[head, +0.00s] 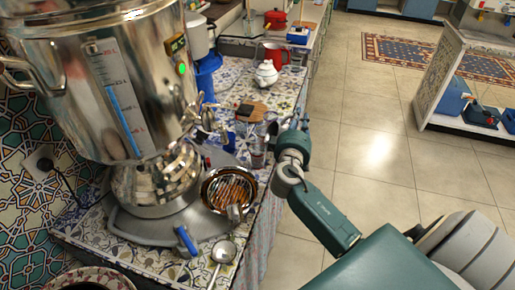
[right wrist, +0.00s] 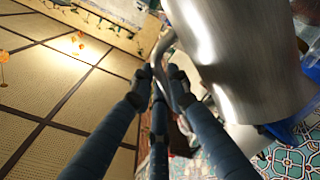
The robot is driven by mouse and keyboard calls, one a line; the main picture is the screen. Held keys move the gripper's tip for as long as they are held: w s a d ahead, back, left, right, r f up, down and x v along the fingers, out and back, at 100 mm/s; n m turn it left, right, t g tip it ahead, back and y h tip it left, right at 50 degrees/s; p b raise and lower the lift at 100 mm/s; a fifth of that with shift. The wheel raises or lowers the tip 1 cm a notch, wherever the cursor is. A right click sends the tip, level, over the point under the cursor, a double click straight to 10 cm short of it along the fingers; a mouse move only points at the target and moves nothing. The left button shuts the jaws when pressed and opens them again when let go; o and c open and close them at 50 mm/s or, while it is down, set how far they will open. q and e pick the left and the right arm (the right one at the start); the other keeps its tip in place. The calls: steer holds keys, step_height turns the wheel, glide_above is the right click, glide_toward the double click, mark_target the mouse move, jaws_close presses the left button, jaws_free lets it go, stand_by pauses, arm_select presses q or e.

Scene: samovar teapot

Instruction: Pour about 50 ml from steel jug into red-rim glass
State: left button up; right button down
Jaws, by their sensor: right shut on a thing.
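My right gripper (head: 289,143) is at the counter's right edge in the head view. In the right wrist view its fingers (right wrist: 160,80) are shut on the curved handle of the steel jug (right wrist: 235,55). The jug's smooth grey body fills the upper right of that view; its mouth and contents cannot be seen there. In the head view a small grey metal surface shows just left of the gripper, too small to tell apart. I cannot make out the red-rim glass in either view. My left gripper is not in view.
A large steel samovar (head: 95,80) stands at left, with a round drip grille (head: 228,188) at its front. A steel ladle (head: 223,251) lies in front. Floor is open at right.

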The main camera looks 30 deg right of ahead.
mark_target(293, 115)
steer(key=shift+w+a+r+n, duration=0.15)
steer(key=shift+a+r+n, duration=0.2)
steer(key=shift+r, duration=0.25)
steer(key=shift+w+a+r+n+h+p, duration=0.15)
steer(key=shift+a+n+h+p, duration=0.1)
steer(key=shift+a+h+p, duration=0.1)
stand_by(0.6)
steer(key=shift+w+a+r+n+t, duration=0.15)
steer(key=shift+a+r+n+t, duration=0.25)
steer(key=shift+r+t, duration=0.1)
stand_by(2.0)
steer(key=d+f+m, duration=0.1)
steer(key=s+d+f+m+g+b, duration=0.1)
steer(key=f, duration=0.1)
steer(key=shift+d, duration=0.1)
steer(key=shift+m+y, duration=0.3)
steer(key=shift+y, duration=0.15)
steer(key=shift+s+d+f+m+b, duration=0.1)
steer(key=shift+d+f+m+b, duration=0.2)
steer(key=shift+d+f+m, duration=0.3)
steer(key=shift+s+d+f+m+y, duration=0.1)
steer(key=shift+d+f+m+y, duration=0.15)
steer(key=shift+f+m+y, duration=0.35)
steer(key=shift+f, duration=0.2)
stand_by(0.4)
